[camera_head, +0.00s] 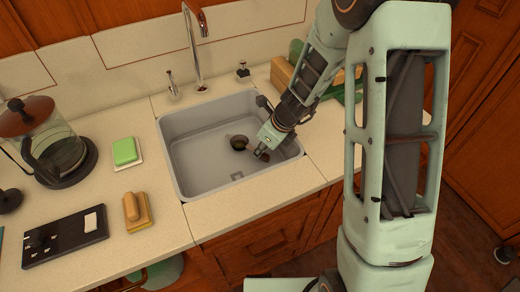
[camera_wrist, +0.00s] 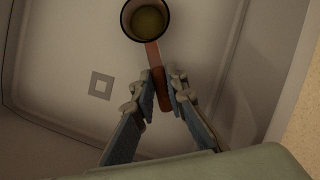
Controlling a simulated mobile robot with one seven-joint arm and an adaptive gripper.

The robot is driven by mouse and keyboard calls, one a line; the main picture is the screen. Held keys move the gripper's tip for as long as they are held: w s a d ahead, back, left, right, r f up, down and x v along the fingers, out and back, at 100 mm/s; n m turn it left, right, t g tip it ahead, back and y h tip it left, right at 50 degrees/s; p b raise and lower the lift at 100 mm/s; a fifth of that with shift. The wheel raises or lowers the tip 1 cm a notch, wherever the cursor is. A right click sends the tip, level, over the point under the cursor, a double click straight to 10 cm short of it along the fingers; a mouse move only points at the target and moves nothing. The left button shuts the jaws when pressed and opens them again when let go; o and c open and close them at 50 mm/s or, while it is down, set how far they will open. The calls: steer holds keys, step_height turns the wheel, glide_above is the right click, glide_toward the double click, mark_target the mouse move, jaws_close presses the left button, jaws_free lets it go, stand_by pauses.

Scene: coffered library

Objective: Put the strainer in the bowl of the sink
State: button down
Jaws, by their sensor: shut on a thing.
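The strainer (camera_wrist: 147,22) is a small round cup with a dark rim and a reddish-brown handle. My gripper (camera_wrist: 162,92) is shut on the handle, with the cup pointing away from me in the wrist view. In the head view the strainer (camera_head: 238,143) shows as a dark round shape inside the outline of the grey sink bowl (camera_head: 195,170). My gripper (camera_head: 262,151) reaches down over the bowl from the right. I cannot tell whether the strainer touches the bowl's floor. The square drain (camera_wrist: 101,86) lies left of the handle in the wrist view.
A chrome tap (camera_head: 193,50) stands behind the sink. A glass coffee press (camera_head: 45,145), a green sponge (camera_head: 124,151), a wooden-backed brush (camera_head: 137,210) and a black socket panel (camera_head: 65,237) are on the left counter. A wooden rack (camera_head: 283,74) stands behind my arm at the right.

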steer(key=shift+f+b, duration=0.45)
steer(key=shift+f, duration=0.1)
stand_by(0.4)
steer(key=c, duration=1.8)
jaws_free()
steer(key=shift+c, duration=0.2)
steer(key=v, duration=1.2)
steer(key=shift+r, duration=0.1)
